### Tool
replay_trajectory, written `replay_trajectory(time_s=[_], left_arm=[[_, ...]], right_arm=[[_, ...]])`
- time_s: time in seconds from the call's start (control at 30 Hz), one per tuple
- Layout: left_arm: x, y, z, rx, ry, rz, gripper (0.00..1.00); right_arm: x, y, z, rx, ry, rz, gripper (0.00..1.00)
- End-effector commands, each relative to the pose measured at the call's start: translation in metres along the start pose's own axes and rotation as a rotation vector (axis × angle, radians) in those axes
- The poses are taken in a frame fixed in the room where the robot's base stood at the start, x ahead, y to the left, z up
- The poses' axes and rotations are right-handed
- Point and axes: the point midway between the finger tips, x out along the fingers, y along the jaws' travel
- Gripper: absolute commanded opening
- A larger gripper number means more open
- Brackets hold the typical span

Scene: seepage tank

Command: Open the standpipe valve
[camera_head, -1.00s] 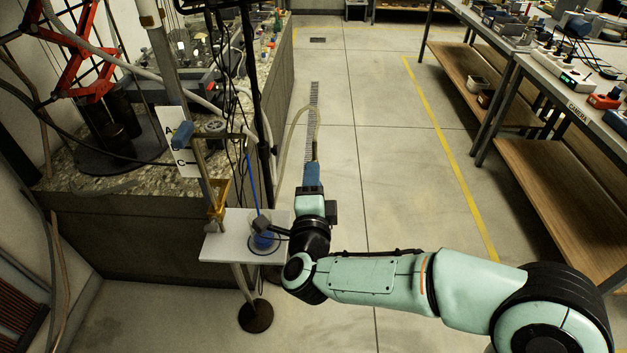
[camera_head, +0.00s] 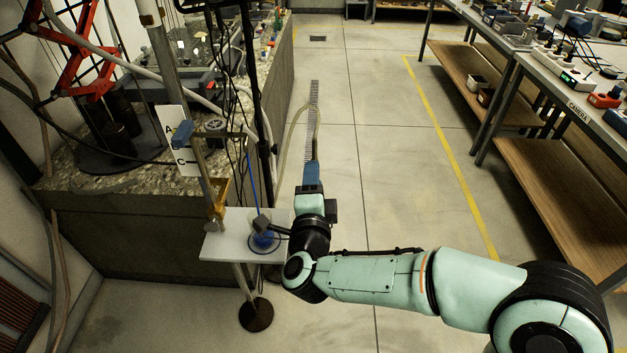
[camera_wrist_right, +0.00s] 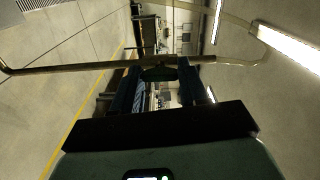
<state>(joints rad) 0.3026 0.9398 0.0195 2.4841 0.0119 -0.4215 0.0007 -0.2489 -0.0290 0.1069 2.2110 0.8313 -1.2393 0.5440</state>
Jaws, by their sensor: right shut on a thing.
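In the right wrist view the pipe (camera_wrist_right: 75,67) crosses the picture, with a dark green round part (camera_wrist_right: 158,74) that looks like the standpipe valve's handle. It lies between the blue fingers of my right gripper, which are shut on it. In the head view my blue fingers cover this part, so how far it is turned cannot be told. My left gripper is not in view.
The stone-topped tank bench (camera_head: 150,225) stands at left. Workbenches (camera_head: 565,165) stand at right. The floor (camera_head: 385,160) between is clear.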

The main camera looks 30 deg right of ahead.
Motion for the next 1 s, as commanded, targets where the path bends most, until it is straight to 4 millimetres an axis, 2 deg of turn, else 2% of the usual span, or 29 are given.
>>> replay_trajectory(time_s=[0.63, 0.67, 0.7, 1.0], left_arm=[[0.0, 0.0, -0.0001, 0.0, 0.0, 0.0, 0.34], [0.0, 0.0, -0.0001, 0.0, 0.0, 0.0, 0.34], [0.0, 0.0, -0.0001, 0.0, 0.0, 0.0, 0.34], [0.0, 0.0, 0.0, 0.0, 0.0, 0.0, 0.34]], right_arm=[[-0.0004, 0.0007, 0.0007, -0.001, -0.002, 0.002, 0.13], [-0.0004, 0.0007, 0.0007, -0.001, -0.002, 0.002, 0.53], [-0.0004, 0.0007, 0.0007, -0.001, -0.002, 0.002, 0.66], [-0.0007, 0.0002, 0.0004, 0.0, -0.001, 0.001, 0.68]])
